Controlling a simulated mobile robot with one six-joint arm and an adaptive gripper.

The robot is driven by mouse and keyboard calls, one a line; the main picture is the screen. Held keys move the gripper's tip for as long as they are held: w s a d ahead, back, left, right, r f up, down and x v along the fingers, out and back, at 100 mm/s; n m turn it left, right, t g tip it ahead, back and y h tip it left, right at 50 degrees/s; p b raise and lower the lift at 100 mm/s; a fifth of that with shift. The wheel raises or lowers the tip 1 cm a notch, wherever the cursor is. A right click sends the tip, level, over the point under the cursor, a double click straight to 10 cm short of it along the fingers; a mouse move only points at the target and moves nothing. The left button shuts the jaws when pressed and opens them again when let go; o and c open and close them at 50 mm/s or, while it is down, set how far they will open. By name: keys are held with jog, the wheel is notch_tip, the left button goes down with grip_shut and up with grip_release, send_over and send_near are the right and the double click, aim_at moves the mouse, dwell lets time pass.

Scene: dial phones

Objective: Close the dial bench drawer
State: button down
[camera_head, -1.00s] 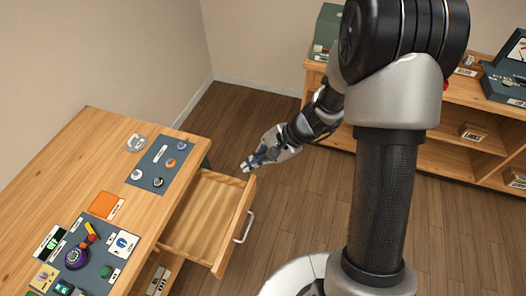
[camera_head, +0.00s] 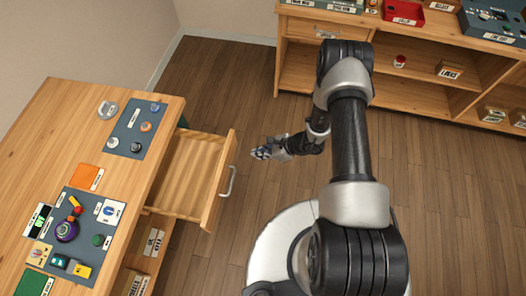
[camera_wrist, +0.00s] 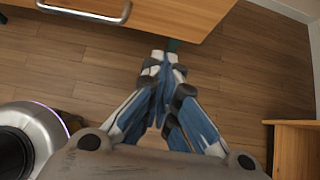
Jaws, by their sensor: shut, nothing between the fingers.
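The bench drawer (camera_head: 190,172) is pulled out of the right side of the wooden bench (camera_head: 40,140), and its inside looks empty. Its front faces right and carries a metal handle (camera_head: 229,181). My gripper (camera_head: 258,153) is shut and empty, to the right of the drawer front near its far end, apart from it. In the wrist view my gripper (camera_wrist: 165,65) points toward the wooden drawer front (camera_wrist: 170,18), whose handle (camera_wrist: 85,10) shows at the upper left. The gap between fingertips and drawer is hard to judge.
On the bench lie a grey mat with dials (camera_head: 138,128), an orange square (camera_head: 87,177) and a second mat with small devices (camera_head: 85,240). A shelf unit (camera_head: 420,80) stands at the back right. Bare floor (camera_head: 445,205) lies between.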

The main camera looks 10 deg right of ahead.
aim_at(232, 156)
jog(key=w+a+f, duration=0.1)
jog(key=a, duration=0.1)
jog(key=w+a+f+b, duration=0.1)
jog(key=a, duration=0.2)
jog(key=w+a+f, duration=0.1)
jog(key=a+f, duration=0.1)
jog(key=shift+a, duration=0.2)
jog(key=shift+a+b, duration=0.1)
jog(key=shift+b, duration=0.2)
